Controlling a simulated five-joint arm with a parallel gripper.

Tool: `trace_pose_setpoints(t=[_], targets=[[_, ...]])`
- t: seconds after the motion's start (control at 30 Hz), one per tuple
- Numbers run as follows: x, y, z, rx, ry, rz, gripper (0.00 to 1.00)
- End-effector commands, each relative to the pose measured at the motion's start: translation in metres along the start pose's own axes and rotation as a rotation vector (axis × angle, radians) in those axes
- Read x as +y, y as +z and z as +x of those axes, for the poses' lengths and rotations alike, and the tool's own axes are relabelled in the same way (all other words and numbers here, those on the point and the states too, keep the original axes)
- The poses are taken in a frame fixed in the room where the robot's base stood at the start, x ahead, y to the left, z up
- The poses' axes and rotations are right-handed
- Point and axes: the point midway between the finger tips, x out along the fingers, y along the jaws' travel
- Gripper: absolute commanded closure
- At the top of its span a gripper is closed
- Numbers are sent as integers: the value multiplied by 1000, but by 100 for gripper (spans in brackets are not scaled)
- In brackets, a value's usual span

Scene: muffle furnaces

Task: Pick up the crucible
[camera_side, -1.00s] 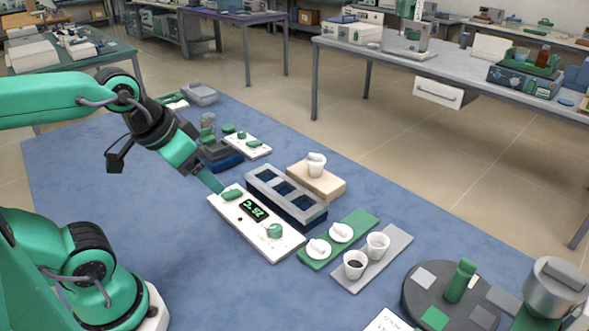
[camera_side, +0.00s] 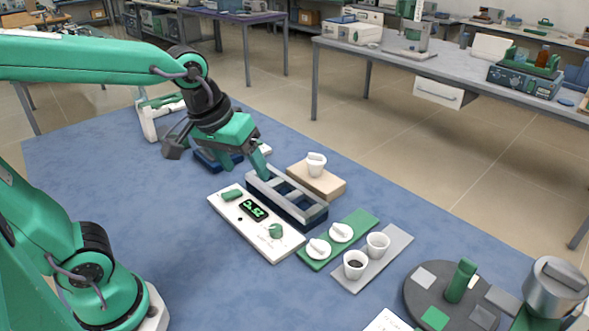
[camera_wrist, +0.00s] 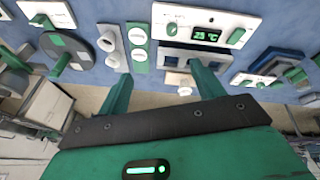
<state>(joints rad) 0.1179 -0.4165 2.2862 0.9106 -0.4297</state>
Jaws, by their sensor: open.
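In the wrist view the crucible (camera_wrist: 184,90) shows small at the lower edge of the block, close to one finger. My gripper (camera_side: 247,172) is open and empty, to the left of the crucible and near the left end of the rack. In the wrist view my gripper (camera_wrist: 161,72) has its two green fingers spread wide, with nothing between their tips.
The grey rack (camera_side: 318,215) stands in front of the block. A white panel (camera_side: 285,250) with a green display lies nearer. A green plate (camera_side: 366,221) carries two lids; a grey plate (camera_side: 398,240) carries two open cups. A round turntable (camera_side: 415,292) stands at right.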

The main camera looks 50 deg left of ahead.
Motion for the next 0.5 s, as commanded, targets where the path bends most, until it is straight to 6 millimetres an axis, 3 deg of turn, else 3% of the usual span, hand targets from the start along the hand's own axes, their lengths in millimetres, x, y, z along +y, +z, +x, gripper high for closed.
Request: trace_pose_setpoints(t=[0.5], targets=[[76,-38,66,-147,-68,-361,33]])
